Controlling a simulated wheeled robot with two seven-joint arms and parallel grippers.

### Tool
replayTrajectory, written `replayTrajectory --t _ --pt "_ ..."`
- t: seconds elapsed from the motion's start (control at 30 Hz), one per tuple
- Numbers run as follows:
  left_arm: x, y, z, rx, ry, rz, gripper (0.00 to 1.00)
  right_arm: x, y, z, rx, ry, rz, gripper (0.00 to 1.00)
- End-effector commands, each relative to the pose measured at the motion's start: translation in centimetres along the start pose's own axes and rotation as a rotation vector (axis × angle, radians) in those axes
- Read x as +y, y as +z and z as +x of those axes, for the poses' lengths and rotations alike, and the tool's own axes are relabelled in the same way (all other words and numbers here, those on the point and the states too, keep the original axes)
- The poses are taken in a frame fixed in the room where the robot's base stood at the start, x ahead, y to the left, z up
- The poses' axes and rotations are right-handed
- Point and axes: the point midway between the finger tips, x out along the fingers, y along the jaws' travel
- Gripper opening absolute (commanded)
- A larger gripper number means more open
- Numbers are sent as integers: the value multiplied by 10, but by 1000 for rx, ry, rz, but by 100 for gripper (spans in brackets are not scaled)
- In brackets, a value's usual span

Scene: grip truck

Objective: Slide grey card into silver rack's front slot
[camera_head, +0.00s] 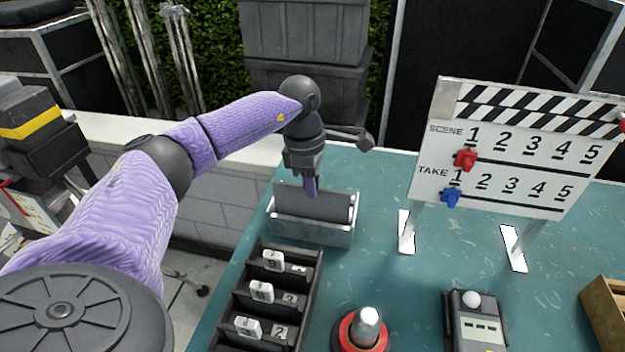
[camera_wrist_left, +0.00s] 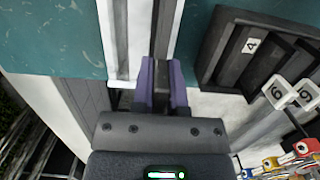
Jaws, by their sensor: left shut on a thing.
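The silver rack (camera_head: 312,235) stands near the far left edge of the teal table. A grey card (camera_head: 332,208) is upright at the rack, its lower edge hidden behind the rack's front wall. My left gripper (camera_head: 311,190) reaches down over the card's upper edge and is shut on it. In the left wrist view, the purple fingers (camera_wrist_left: 164,88) close on the dark card (camera_wrist_left: 162,35), seen edge-on beside the pale rack wall (camera_wrist_left: 122,40). I cannot tell which slot the card is in or how deep it sits. My right gripper is not in view.
A black tray (camera_head: 318,285) with numbered tiles is just in front of the rack. A clapper board (camera_head: 520,150) stands to the right. A red-based silver knob (camera_head: 366,325), a grey device (camera_head: 475,318) and a wooden box (camera_head: 605,315) are nearer. Table right of the rack is clear.

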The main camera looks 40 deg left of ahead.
Motion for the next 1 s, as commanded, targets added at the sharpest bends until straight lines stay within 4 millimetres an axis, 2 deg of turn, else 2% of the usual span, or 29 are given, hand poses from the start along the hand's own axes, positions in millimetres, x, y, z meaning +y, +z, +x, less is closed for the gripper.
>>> replayTrajectory --t 0.53,0.57,0.73,1.0 --pt "0 -2 18 1 -1 0 0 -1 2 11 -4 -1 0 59" --pt "0 -2 17 0 0 0 21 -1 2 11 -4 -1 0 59" --pt "0 -2 16 0 0 0 57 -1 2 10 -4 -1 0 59" --pt "0 -2 16 0 0 0 58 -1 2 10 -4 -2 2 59"
